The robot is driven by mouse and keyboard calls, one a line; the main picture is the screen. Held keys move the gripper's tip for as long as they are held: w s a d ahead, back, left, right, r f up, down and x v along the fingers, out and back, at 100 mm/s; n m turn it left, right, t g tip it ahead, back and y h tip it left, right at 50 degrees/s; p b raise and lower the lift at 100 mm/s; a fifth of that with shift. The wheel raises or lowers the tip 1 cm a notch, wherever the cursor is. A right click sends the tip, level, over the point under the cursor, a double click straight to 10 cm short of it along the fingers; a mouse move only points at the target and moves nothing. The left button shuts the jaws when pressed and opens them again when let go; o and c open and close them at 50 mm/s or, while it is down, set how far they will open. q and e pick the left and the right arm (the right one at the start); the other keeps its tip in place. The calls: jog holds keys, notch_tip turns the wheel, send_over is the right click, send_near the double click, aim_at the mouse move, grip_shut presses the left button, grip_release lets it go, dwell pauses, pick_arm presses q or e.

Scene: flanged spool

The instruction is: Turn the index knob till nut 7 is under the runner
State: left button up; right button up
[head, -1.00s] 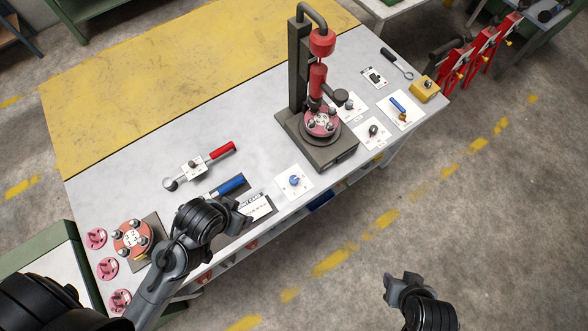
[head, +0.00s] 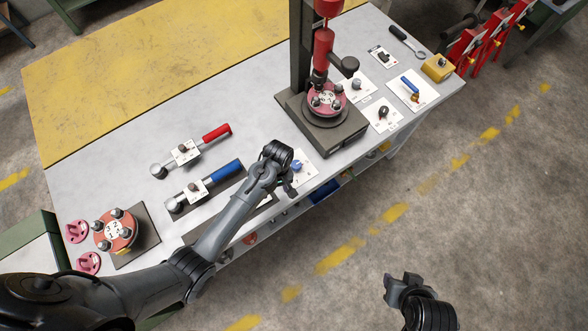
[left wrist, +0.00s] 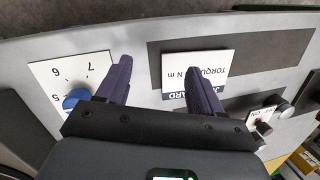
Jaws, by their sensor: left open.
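The index knob (head: 297,166) is a small blue knob on a white card at the table's front edge. In the left wrist view the blue knob (left wrist: 75,98) sits beside numbers 5, 6 and 7, left of the fingers and partly hidden by the gripper body. My left gripper (head: 291,178) is open and empty, close beside the knob's card in the head view. The red runner (head: 322,55) stands over the pink flanged spool (head: 326,98), which carries several nuts; their numbers are too small to read. My right gripper (head: 392,284) hangs off the table over the floor.
A torque card (left wrist: 199,72) lies on a dark mat near the left fingers. Two wrenches, red-handled (head: 216,132) and blue-handled (head: 224,172), lie left of the arm. Another spool (head: 114,229) sits at the table's left end. The back of the table is clear.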

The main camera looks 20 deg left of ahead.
aim_at(296, 164)
pick_arm(q)
jog(key=w+d+r+t+b, duration=0.1)
jog(key=w+r+b, duration=0.15)
jog(key=w, duration=0.45)
jog(key=w+d+r+t+b, duration=0.1)
jog(key=w+r+t, duration=0.15)
jog(key=w, duration=0.35)
jog(key=shift+g, duration=0.45)
notch_tip(296, 164, down, 8)
jog(key=shift+f, duration=0.8)
pick_arm(e)
jog(key=shift+f, duration=2.7)
pick_arm(q)
jog(key=c, duration=1.1)
jog(key=shift+o, duration=0.2)
pick_arm(e)
jog(key=shift+a, duration=0.15)
jog(key=shift+r, duration=0.15)
